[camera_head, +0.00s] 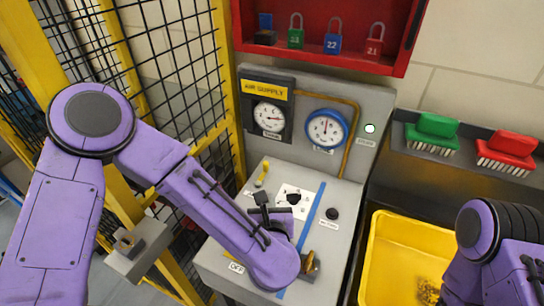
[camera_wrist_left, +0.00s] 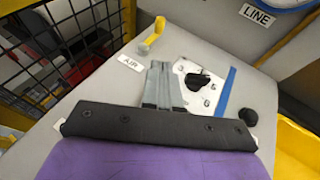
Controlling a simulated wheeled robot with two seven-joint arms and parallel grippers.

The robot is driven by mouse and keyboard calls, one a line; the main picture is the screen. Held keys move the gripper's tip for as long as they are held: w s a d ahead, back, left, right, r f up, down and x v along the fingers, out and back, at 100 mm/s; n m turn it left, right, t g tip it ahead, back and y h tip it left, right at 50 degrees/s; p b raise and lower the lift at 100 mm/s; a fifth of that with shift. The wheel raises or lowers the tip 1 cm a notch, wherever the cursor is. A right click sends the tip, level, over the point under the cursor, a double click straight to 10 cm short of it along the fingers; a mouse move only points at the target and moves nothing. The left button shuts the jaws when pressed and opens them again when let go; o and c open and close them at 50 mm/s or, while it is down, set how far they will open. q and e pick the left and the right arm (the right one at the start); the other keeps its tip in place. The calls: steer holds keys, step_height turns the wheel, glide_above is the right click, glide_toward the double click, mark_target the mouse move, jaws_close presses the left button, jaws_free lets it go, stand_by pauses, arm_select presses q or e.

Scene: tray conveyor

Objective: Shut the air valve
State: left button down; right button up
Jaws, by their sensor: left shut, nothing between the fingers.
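The air valve shows as a yellow lever handle (camera_head: 262,173) on the sloping grey top of the panel. In the left wrist view the yellow handle (camera_wrist_left: 152,34) stands beside a white AIR label (camera_wrist_left: 130,63). My left gripper (camera_head: 261,198) is over the panel, just in front of the handle in the head view. In the left wrist view its grey fingers (camera_wrist_left: 168,66) are together and empty, with the handle beyond the tips and apart from them in the picture. My right arm shows at the lower right, but its gripper is out of view.
Two gauges (camera_head: 325,129) stand on the upright panel behind. A black knob (camera_head: 332,213), a blue stripe (camera_head: 311,215) and a brass fitting (camera_head: 311,264) are on the panel top. A yellow mesh fence (camera_head: 222,60) stands left; a yellow bin (camera_head: 405,232) stands right.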

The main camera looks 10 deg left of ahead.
arm_select(q)
steer(key=shift+w, duration=0.2)
steer(key=shift+s+r, duration=0.25)
steer(key=shift+s, duration=0.3)
steer(key=shift+s+r, duration=0.2)
steer(key=shift+s, duration=0.3)
steer(key=shift+a+r, duration=0.1)
steer(key=p, duration=0.2)
glide_toward(265, 167)
steer(key=p+x, duration=0.4)
steer(key=x, duration=0.2)
steer(key=shift+p, duration=0.35)
steer(key=shift+w+f, duration=0.25)
steer(key=shift+w, duration=0.05)
steer(key=shift+s, duration=0.1)
arm_select(e)
step_height(265, 167, up, 7)
steer(key=shift+s, duration=0.35)
